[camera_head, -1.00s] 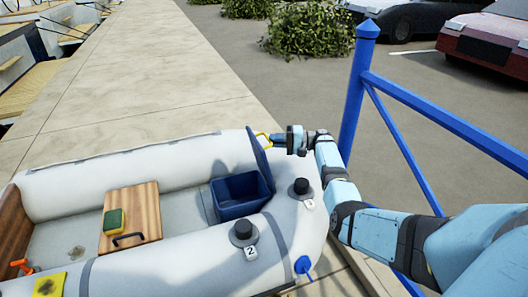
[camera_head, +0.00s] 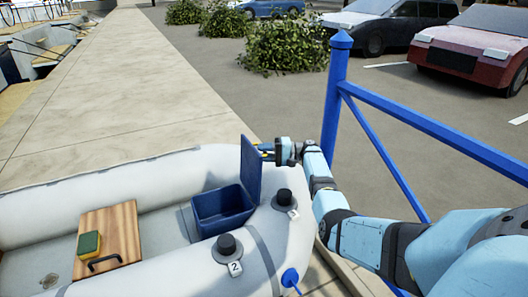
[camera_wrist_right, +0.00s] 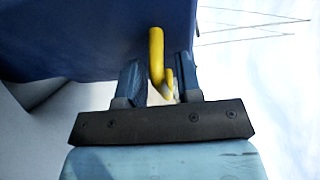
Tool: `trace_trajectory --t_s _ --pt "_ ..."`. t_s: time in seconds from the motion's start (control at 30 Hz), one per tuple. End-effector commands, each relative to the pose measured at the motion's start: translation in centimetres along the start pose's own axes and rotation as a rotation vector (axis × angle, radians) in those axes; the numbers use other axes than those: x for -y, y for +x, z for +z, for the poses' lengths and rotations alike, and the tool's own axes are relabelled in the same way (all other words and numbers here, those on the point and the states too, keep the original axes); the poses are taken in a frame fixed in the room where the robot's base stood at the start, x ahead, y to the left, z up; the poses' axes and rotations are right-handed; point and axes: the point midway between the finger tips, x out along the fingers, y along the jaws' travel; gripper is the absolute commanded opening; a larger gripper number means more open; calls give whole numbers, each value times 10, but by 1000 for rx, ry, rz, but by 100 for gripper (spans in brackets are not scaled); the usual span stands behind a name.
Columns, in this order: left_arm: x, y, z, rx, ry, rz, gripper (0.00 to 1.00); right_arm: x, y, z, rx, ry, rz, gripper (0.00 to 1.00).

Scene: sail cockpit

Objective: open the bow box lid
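The bow box (camera_head: 222,212) is a dark blue open-topped box in the bow of the grey inflatable boat (camera_head: 185,268). Its blue lid (camera_head: 251,172) stands raised, roughly upright, at the box's right side, and the inside of the box shows. My right gripper (camera_head: 268,152) is at the lid's outer face, near its top. In the right wrist view, the yellow lid handle (camera_wrist_right: 157,58) sits between the two fingers (camera_wrist_right: 160,85). The fingers are apart, with gaps visible beside the handle. The blue lid (camera_wrist_right: 80,35) fills the upper left there. My left gripper is out of view.
A wooden seat (camera_head: 122,235) with a green-yellow sponge (camera_head: 88,245) lies left. A blue railing (camera_head: 335,105) rises just beyond my right arm. The concrete quay (camera_head: 130,100) is clear.

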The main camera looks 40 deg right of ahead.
Motion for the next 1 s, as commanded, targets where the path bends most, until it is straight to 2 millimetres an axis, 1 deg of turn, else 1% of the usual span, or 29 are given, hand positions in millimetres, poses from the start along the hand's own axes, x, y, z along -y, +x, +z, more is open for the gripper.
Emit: trace_trajectory --t_s 0.3,0.37,0.47,0.57,0.8,0.9,1.0 --pt "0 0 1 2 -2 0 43 3 -1 -1 -2 -4 -3 38" --pt "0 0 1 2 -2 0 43 3 -4 -1 -2 -4 -3 38" --pt "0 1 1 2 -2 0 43 3 -14 -1 -3 -4 -2 38" --pt "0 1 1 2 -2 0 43 3 -34 -2 -4 -5 -1 38" --pt "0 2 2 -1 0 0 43 4 -92 -2 -5 -7 -1 38" --pt "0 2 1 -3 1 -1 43 4 -111 -2 -5 -6 -1 38" --pt "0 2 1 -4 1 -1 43 2 -125 -1 -3 -3 -2 38"
